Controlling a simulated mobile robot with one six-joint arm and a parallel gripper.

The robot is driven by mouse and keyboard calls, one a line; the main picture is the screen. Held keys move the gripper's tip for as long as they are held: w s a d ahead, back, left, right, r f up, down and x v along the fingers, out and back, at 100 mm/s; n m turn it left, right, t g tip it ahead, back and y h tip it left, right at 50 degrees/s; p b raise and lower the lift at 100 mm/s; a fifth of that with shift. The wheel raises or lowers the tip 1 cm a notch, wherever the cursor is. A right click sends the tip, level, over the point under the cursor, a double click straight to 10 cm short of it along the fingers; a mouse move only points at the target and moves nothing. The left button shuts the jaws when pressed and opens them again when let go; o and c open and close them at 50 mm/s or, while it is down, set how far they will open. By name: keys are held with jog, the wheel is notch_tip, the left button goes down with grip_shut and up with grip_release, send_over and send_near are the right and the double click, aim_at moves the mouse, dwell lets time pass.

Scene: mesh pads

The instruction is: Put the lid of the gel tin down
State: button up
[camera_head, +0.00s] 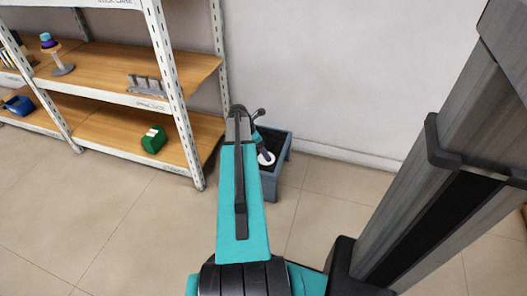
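My arm reaches forward, and its end with my gripper (263,149) points down into a blue-grey open box (284,163) on the floor by the wall. A small round white thing (266,159) shows right at the gripper's tip, inside the box outline. It may be the gel tin or its lid; I cannot tell which. I cannot tell whether the gripper is gripping it or only touching or above it. The fingers are too small to make out. My arm hides the left part of the box.
A white metal shelf with wooden boards (98,126) stands on the left, close to the box. It holds a green box (153,140), a grey rack (146,84), a blue container (18,105) and a stand with a coloured top (52,47). The tiled floor (110,225) in front is clear.

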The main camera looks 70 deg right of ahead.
jog(key=p+v, duration=0.2)
jog(key=v, duration=0.5)
jog(key=shift+w+a, duration=0.1)
jog(key=shift+a, duration=0.05)
dwell(0.6)
jog(key=w+a+f+m+y, duration=0.1)
jog(key=w+a+f, duration=0.45)
jog(key=a, duration=0.55)
jog(key=w+a+f+m, duration=0.2)
jog(key=w+a+f, duration=0.3)
jog(key=a, duration=0.6)
jog(key=w+a+f+m+y, duration=0.1)
jog(key=w+a+f, duration=0.3)
jog(key=a+f, duration=0.55)
jog(key=s+a+f+m, duration=0.2)
jog(key=s+a, duration=0.2)
jog(key=a, duration=0.6)
jog(key=s+a+f+m+g, duration=0.1)
jog(key=s+a, duration=0.3)
jog(key=a, duration=0.7)
jog(key=s+a+f+m+y, duration=0.1)
jog(key=s+a, duration=0.4)
jog(key=a, duration=0.5)
notch_tip(320, 180, down, 3)
jog(key=shift+a+r+m+g, duration=0.2)
jog(key=shift+a+m+g, duration=0.2)
jog(key=shift+m, duration=0.4)
